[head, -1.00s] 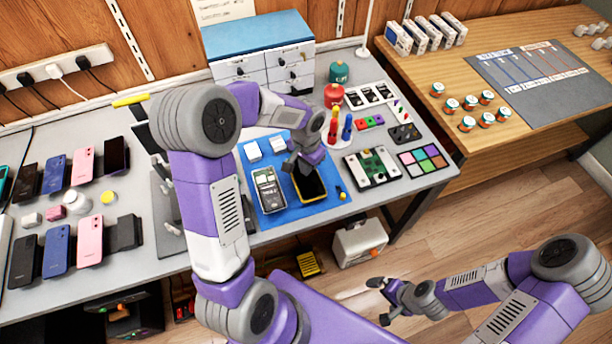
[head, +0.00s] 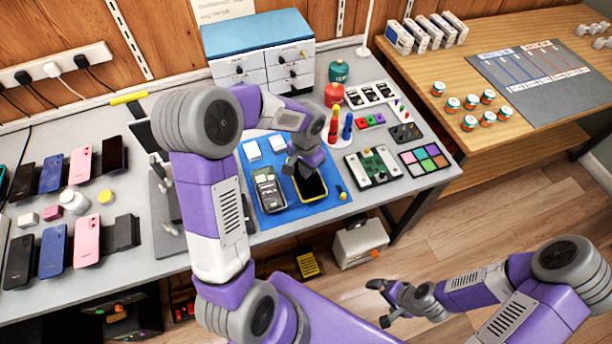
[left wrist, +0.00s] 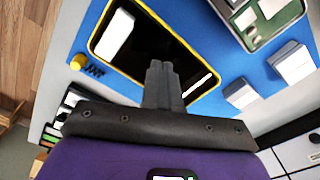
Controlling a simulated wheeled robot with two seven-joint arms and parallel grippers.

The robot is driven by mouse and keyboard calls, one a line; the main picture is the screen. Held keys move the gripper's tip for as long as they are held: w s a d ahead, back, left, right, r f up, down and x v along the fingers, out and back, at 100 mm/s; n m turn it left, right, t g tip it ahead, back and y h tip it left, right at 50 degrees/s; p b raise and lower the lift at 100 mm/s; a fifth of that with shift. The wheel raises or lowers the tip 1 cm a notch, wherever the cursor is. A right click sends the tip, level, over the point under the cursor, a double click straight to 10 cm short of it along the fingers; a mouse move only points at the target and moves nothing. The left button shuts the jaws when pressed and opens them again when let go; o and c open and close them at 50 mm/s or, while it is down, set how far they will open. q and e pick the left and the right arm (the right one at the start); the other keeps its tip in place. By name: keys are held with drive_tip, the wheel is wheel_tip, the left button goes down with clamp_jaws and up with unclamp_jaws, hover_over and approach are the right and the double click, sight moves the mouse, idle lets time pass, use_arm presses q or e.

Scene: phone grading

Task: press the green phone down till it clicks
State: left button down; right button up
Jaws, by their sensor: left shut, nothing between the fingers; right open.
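A phone with a dark screen and yellow edge (head: 312,188) lies face up on the blue mat; it also shows in the left wrist view (left wrist: 140,40). My left gripper (head: 296,166) is shut and empty over this yellow-edged phone. Its fingertips (left wrist: 160,72) overlap the screen in the left wrist view; I cannot tell whether they touch. Beside it lies an opened phone with a grey-green frame (head: 268,190), partly shown in the left wrist view (left wrist: 257,36). A teal-green phone (head: 3,182) is cut off at the far left edge. My right gripper (head: 380,303) is open and empty, away from the bench.
Small white boxes (head: 252,150) stand on the blue mat (head: 300,211). Several phones lie in rows at the left. Screwdrivers (head: 346,127), a circuit board (head: 372,167) and a colour palette (head: 422,160) are to the right. A drawer unit (head: 260,66) stands behind.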

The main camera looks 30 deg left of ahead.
use_arm(q)
drive_tip(key=shift+f, duration=0.25)
drive_tip(key=shift+r, duration=0.1)
wheel_tip(320, 180, up, 7)
drive_tip(key=p, duration=0.5)
idle(0.5)
idle(0.5)
